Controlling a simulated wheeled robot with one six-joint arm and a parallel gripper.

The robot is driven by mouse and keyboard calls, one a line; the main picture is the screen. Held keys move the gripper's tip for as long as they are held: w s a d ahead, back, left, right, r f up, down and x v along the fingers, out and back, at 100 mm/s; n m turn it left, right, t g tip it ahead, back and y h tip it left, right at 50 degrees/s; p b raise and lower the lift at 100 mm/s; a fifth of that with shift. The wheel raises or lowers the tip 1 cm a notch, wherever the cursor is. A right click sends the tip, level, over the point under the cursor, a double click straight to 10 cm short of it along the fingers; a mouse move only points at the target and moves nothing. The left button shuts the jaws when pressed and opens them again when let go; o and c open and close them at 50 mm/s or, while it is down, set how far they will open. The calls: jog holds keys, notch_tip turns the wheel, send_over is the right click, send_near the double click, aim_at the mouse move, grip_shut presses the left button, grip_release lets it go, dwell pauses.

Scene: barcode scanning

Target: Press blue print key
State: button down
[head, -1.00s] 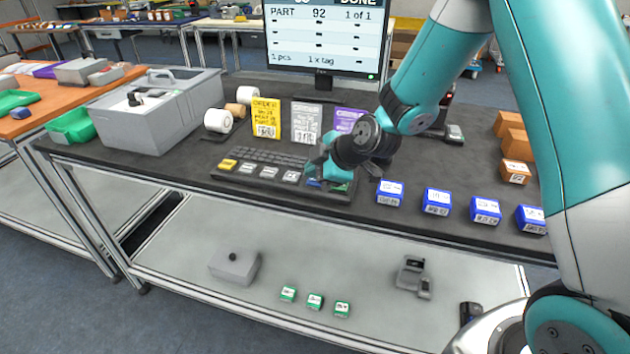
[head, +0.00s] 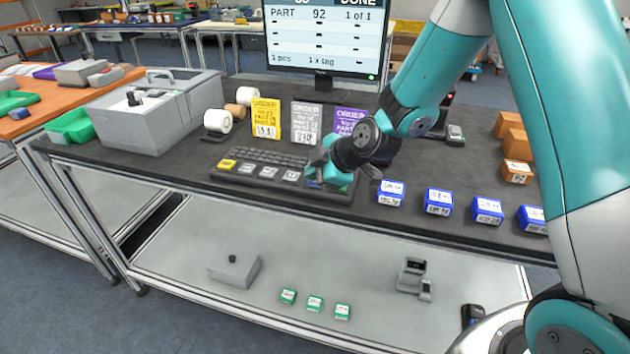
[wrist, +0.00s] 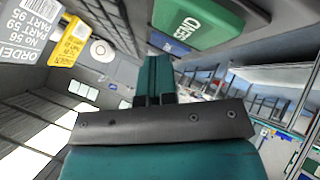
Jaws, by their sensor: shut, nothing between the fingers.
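The dark keyboard (head: 262,187) lies on the black bench top. Its front row has a yellow key (head: 228,164), several grey keys and, at the right end, the blue key (head: 312,184), mostly hidden by my gripper. My gripper (head: 318,176) points down over that end, its fingers shut and empty. In the wrist view, my shut fingers (wrist: 155,62) end close to a blue key edge (wrist: 162,42), beside the green SEND key (wrist: 203,22). I cannot tell whether the fingertips touch the blue key.
A monitor (head: 322,38) showing PART 92 stands behind the keyboard. Yellow (head: 266,118), grey (head: 305,122) and purple (head: 348,120) order cards stand between them. Blue boxes (head: 438,202) line the bench to the right. A grey machine (head: 160,115) stands at left.

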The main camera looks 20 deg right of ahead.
dwell(0.3)
jog(key=shift+r+p, duration=0.45)
jog(key=shift+r, duration=0.35)
jog(key=shift+r+p, duration=1.5)
jog(key=shift+r, duration=1)
